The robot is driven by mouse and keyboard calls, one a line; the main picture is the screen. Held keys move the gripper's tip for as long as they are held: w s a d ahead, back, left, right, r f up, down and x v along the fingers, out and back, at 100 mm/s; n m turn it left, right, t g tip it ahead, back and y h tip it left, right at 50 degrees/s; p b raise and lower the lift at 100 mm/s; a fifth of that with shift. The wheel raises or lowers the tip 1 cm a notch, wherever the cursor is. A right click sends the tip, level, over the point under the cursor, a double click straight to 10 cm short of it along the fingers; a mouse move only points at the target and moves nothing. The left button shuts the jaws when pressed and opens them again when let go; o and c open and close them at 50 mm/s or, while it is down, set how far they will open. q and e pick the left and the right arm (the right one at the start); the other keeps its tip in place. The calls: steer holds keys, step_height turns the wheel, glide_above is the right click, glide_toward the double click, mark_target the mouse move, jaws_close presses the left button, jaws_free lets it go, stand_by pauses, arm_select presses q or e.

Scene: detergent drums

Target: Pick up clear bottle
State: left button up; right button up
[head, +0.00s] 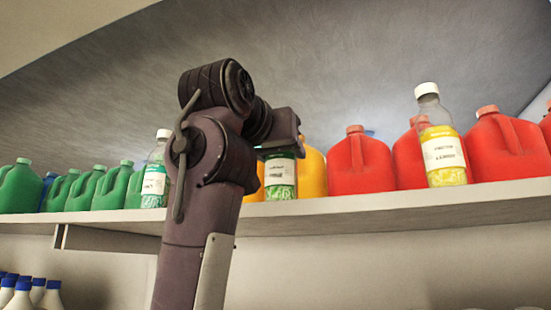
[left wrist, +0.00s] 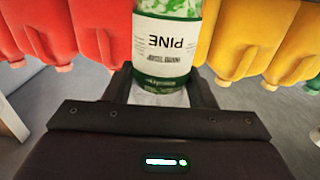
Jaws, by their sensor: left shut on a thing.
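A clear bottle with green contents and a white label (head: 281,178) is at the shelf's front, its top hidden behind my left gripper (head: 283,138). In the left wrist view, the bottle (left wrist: 166,50) appears upside down, its label reading PINE. My left gripper (left wrist: 165,88) is shut on it, one finger on each side of its upper part. I cannot tell whether its base touches the shelf. Another clear bottle with green contents (head: 154,181) stands to the left, partly behind my arm. A clear bottle with yellow contents (head: 441,150) stands to the right. My right gripper is not in view.
The white shelf (head: 390,200) carries green jugs (head: 20,188) at left, orange-yellow jugs (head: 312,172) behind the held bottle and red jugs (head: 358,165) at right. White bottles with blue caps (head: 22,295) stand lower left. The space above the jugs is open.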

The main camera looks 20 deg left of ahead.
arm_select(q)
steer(key=shift+w+f, duration=0.15)
steer(key=shift+w, duration=0.2)
steer(key=shift+c, duration=1.1)
steer(key=shift+w+f, duration=0.1)
steer(key=shift+w, duration=0.2)
steer(key=shift+c, duration=1.2)
steer(key=shift+w, duration=0.1)
steer(key=shift+r, duration=0.45)
step_height(320, 180, up, 8)
steer(key=shift+r, duration=0.15)
steer(key=shift+w+r, duration=0.1)
steer(key=shift+r, duration=0.25)
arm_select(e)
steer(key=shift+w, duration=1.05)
